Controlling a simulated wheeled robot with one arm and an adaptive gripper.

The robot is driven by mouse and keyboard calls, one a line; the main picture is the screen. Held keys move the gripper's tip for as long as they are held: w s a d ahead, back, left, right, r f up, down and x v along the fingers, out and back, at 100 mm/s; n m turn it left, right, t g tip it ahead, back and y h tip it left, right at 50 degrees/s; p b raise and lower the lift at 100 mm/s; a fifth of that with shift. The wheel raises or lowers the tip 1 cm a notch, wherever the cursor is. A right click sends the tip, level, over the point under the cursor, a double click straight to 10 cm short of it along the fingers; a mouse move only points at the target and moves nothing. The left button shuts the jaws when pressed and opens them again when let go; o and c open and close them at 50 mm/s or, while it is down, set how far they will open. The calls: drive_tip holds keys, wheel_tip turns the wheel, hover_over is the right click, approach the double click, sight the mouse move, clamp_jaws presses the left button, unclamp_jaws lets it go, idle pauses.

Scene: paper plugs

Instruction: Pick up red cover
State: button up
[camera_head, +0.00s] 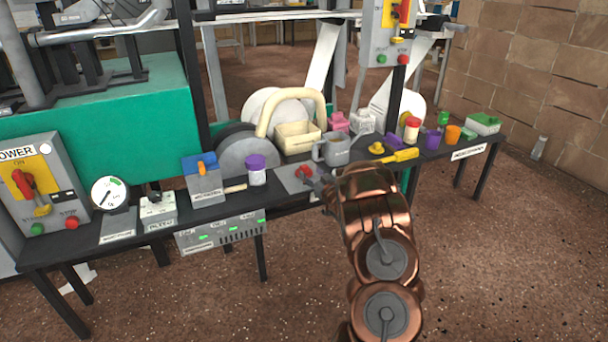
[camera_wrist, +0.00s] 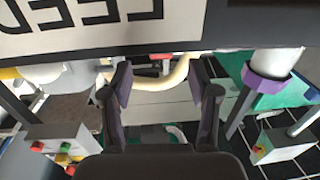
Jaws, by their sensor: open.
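A white jar with a red cover (camera_head: 412,121) stands on the right part of the long dark table in the head view. A second red piece (camera_head: 304,171) lies on a grey plate near the table's front edge, close to my gripper; I cannot tell if it is a cover. My gripper (camera_head: 318,182) is at the table's front edge, left of the red-covered jar, partly hidden by my arm. In the wrist view my gripper (camera_wrist: 162,98) has its fingers wide apart with nothing held. I make out no red cover in the wrist view.
A purple-lidded jar (camera_head: 256,170), a grey mug (camera_head: 333,148), a cream bin (camera_head: 297,137), a yellow tool (camera_head: 400,156) and an orange cup (camera_head: 453,134) crowd the table. A cream curved tube (camera_head: 268,112) arches behind. The floor in front is clear.

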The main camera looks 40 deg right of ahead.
sight(305, 168)
drive_tip(key=shift+w+f+b, duration=0.25)
drive_tip(key=shift+w+b, duration=0.25)
drive_tip(key=shift+w, duration=0.15)
drive_tip(key=b+x, duration=0.1)
drive_tip(key=x, duration=0.1)
drive_tip(key=shift+w+d, duration=0.15)
drive_tip(key=shift+w, duration=0.2)
drive_tip(key=shift+w+d+r+b, duration=0.15)
drive_tip(key=shift+w+b, duration=0.15)
drive_tip(key=shift+w, duration=0.2)
drive_tip(key=shift+c, duration=0.3)
clamp_jaws()
drive_tip(key=shift+r, duration=0.1)
